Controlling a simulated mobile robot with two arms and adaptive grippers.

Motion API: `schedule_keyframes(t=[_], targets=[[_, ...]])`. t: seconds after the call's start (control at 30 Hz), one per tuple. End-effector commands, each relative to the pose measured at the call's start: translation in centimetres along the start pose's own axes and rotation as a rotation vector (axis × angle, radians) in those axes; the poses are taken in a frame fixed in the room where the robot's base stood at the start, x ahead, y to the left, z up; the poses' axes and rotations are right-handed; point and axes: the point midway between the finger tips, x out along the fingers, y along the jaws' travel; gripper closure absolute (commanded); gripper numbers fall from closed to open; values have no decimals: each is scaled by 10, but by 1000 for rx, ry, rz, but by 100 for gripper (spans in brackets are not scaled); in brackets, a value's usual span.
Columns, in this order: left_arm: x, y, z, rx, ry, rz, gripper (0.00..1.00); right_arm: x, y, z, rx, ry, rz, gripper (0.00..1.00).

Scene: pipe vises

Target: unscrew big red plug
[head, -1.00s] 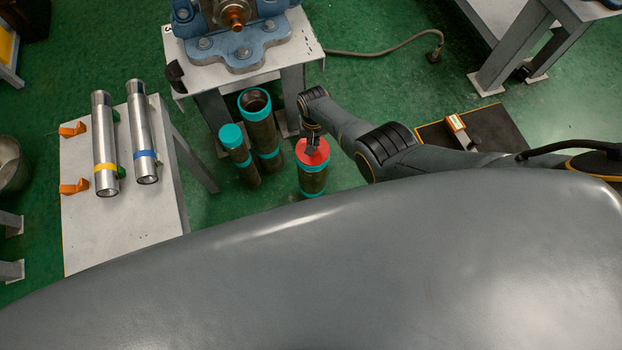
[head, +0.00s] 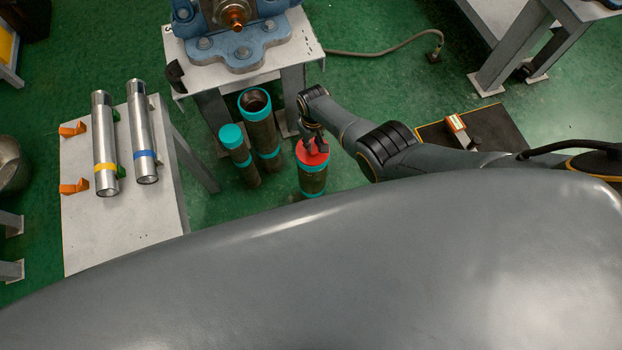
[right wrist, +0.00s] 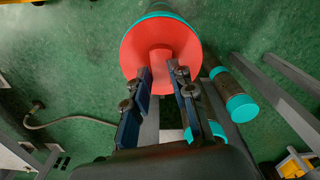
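The big red plug (head: 307,158) sits on top of an upright pipe piece with teal bands (head: 313,182) on the floor. In the right wrist view the plug (right wrist: 133,58) faces the camera, with a raised red grip (right wrist: 160,62) in its middle. My right gripper (head: 315,150) reaches down to the plug. In the right wrist view its two fingers (right wrist: 161,72) lie on either side of the raised grip and appear shut on it. The plug hides the pipe's mouth. My left gripper is not in view.
Beside it stand an open teal-rimmed pipe (head: 259,117) and a narrower teal-capped pipe (head: 232,137). A table with a blue vise (head: 236,50) is behind them. Two metal pipes (head: 105,140) lie on the left table (head: 85,225). A hose (head: 385,50) crosses the floor.

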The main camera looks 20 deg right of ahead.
Motion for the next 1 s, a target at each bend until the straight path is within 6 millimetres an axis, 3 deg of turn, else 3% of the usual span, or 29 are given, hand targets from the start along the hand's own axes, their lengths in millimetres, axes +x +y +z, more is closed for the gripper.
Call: schedule_keyframes(t=[0.27, 0.47, 1.0], targets=[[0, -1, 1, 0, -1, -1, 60, -6, 0, 1, 1, -2, -1, 75], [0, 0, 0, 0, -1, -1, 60, -25, -1, 1, 1, 2, 0, 75], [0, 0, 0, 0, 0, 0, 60, -109, 0, 0, 0, 2, 1, 75]])
